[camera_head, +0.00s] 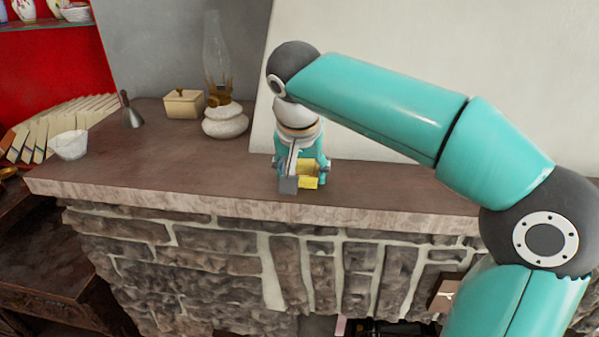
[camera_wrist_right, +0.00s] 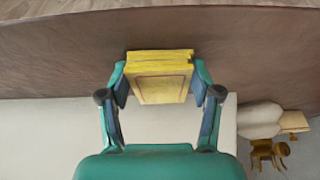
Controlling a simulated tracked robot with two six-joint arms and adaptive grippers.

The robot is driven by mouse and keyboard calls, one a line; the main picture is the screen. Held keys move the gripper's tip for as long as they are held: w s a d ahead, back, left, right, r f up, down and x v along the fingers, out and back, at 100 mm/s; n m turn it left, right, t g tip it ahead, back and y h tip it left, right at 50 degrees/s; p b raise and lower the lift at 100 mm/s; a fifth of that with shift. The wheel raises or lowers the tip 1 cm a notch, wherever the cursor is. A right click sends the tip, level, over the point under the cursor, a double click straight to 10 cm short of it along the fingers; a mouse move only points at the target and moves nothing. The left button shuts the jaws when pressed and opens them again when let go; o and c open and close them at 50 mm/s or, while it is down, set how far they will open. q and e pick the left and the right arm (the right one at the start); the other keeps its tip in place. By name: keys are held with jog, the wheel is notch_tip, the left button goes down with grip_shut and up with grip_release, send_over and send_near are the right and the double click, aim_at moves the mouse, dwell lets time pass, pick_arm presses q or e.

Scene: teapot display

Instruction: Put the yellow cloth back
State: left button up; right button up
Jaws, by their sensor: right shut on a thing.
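The yellow cloth (camera_wrist_right: 160,82) looks like a folded, block-like bundle in the right wrist view. It sits between the two fingers of my right gripper (camera_wrist_right: 161,92), which is shut on it. In the head view, my right gripper (camera_head: 302,181) points down over the front part of the brown mantel shelf (camera_head: 390,190). A bit of the yellow cloth (camera_head: 309,182) shows between its fingers there, partly hidden by them. I cannot tell whether the cloth touches the shelf. My left gripper is not in view.
On the shelf to the left stand an oil lamp (camera_head: 222,120), a small yellowish box (camera_head: 183,104), a metal bell-like object (camera_head: 130,112), a white bowl (camera_head: 71,145) and a row of books (camera_head: 50,130). A pale panel (camera_head: 400,60) rises behind. The shelf between lamp and gripper is clear.

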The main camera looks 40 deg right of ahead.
jog(key=shift+f, duration=0.15)
jog(key=o, duration=1.1)
jog(key=shift+r, duration=0.3)
jog(key=p+v, duration=0.1)
jog(key=v, duration=1.1)
jog(key=shift+p, duration=0.4)
jog(key=shift+f, duration=0.15)
